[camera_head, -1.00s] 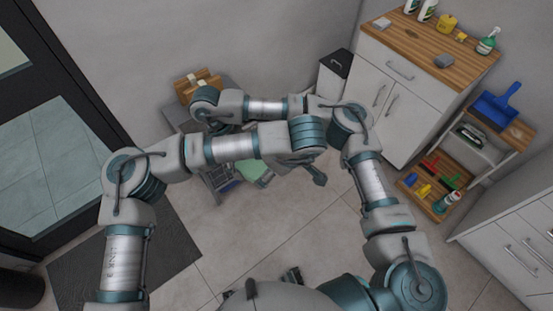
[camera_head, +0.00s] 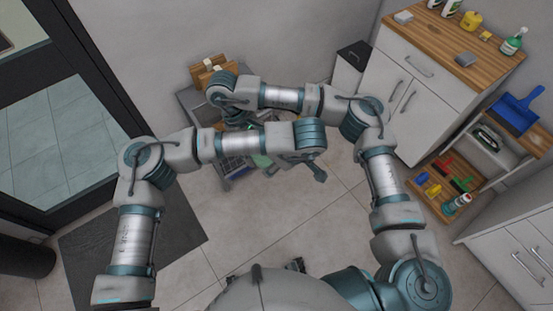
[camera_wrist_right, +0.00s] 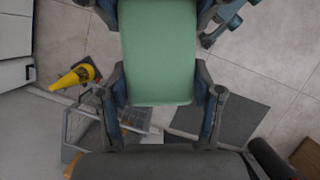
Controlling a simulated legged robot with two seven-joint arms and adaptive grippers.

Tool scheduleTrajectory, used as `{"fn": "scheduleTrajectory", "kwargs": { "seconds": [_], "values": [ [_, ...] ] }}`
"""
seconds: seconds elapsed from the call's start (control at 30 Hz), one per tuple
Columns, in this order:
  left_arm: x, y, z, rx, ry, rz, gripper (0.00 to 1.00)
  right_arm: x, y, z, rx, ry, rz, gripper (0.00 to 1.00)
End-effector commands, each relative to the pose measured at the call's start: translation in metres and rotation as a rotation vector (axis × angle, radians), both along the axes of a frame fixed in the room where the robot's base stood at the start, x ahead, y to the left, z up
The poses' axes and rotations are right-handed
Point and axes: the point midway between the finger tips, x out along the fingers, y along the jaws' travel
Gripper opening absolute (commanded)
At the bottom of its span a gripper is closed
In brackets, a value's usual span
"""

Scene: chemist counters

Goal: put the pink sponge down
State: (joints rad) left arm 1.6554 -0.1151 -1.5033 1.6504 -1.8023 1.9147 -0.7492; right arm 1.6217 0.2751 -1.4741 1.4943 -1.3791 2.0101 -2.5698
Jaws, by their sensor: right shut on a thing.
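No pink sponge can be made out. My right gripper (camera_wrist_right: 162,85) is shut on a light green, flat block (camera_wrist_right: 160,50), with fingers on both sides of it in the right wrist view. In the head view a bit of green (camera_head: 262,160) shows below my forearms, seemingly the same block; the right fingertips are hidden there. The green block is held above the floor near a grey wheeled cart (camera_head: 190,98). My left gripper (camera_head: 318,172) is at the middle, right of the green patch, and looks empty; its finger gap is unclear.
A yellow cone-shaped thing (camera_wrist_right: 75,77) is by the cart.

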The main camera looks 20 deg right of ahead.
Motion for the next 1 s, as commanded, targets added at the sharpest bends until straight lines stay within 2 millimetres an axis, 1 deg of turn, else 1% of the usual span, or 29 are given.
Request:
{"fn": "scheduleTrajectory", "kwargs": {
  "seconds": [0.07, 0.1, 0.17, 0.2, 0.5, 0.57, 0.63, 0.77, 0.9, 1.0],
  "values": [
    [0.002, -0.001, -0.001, -0.005, -0.004, 0.001, 0.34, -0.002, 0.003, 0.001, 0.005, 0.006, 0.006, 0.09],
    [0.002, -0.001, -0.001, -0.005, -0.004, 0.001, 0.28, -0.002, 0.003, 0.002, 0.005, 0.006, 0.006, 0.75],
    [0.002, -0.001, 0.000, -0.005, -0.004, 0.001, 0.28, -0.003, 0.003, 0.001, 0.006, 0.007, 0.007, 0.90],
    [0.002, -0.001, 0.000, -0.005, -0.004, 0.001, 0.28, -0.003, 0.003, 0.002, 0.005, 0.006, 0.006, 0.94],
    [0.001, 0.000, 0.000, -0.003, -0.003, 0.000, 0.28, -0.002, 0.002, 0.001, 0.004, 0.005, 0.005, 0.94],
    [0.001, 0.000, 0.000, -0.003, -0.003, 0.000, 0.28, -0.001, 0.003, 0.004, 0.004, 0.003, 0.004, 0.94],
    [0.001, 0.000, 0.000, -0.003, -0.003, 0.000, 0.28, 0.002, 0.005, 0.010, 0.003, 0.002, 0.004, 0.94],
    [0.001, 0.000, 0.000, -0.003, -0.003, 0.000, 0.28, 0.008, 0.011, 0.032, 0.003, -0.003, 0.003, 0.94],
    [0.001, 0.000, 0.000, -0.003, -0.003, 0.000, 0.28, 0.018, 0.019, 0.063, 0.004, -0.002, 0.004, 0.94],
    [0.001, 0.000, 0.000, -0.003, -0.003, 0.000, 0.28, 0.024, 0.024, 0.082, 0.001, -0.001, 0.003, 0.94]
  ]
}}
